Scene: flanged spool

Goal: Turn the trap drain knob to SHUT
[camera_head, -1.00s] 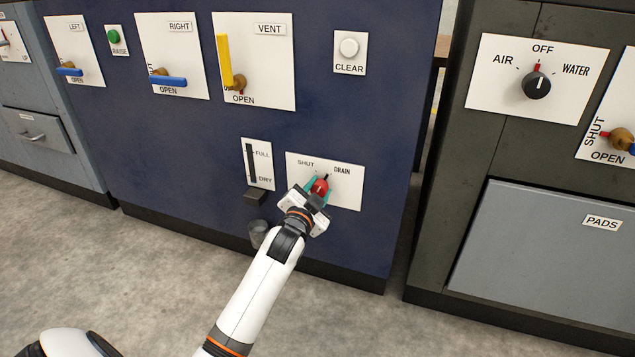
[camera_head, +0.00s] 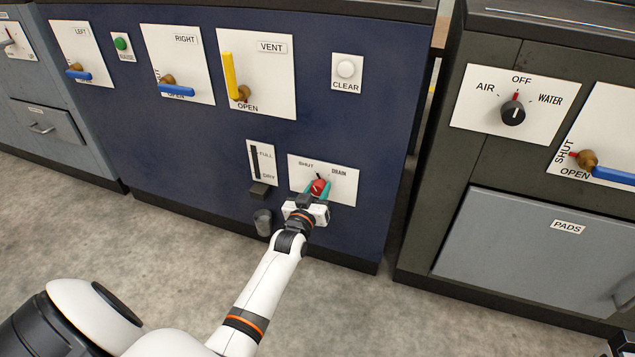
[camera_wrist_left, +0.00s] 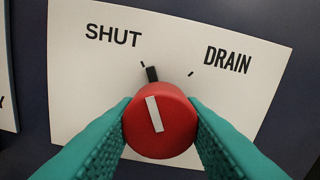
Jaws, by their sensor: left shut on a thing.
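The trap drain knob is a round red knob (camera_head: 319,187) on a white plate (camera_head: 345,187) low on the blue cabinet. In the left wrist view the knob (camera_wrist_left: 160,128) has a white line and a dark pointer tip. The tip sits close to the SHUT mark, slightly on the DRAIN side of it. My left gripper (camera_head: 318,193) is shut on the knob, with a teal finger on each side. It also shows in the left wrist view (camera_wrist_left: 161,130).
A FULL/DRY gauge (camera_head: 261,165) with a dark ledge is left of the plate, and a grey cup (camera_head: 263,222) stands below it. The VENT valve (camera_head: 235,80) and CLEAR button (camera_head: 346,70) are above. A dark cabinet (camera_head: 470,165) stands right across a gap. The visible floor is mostly clear.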

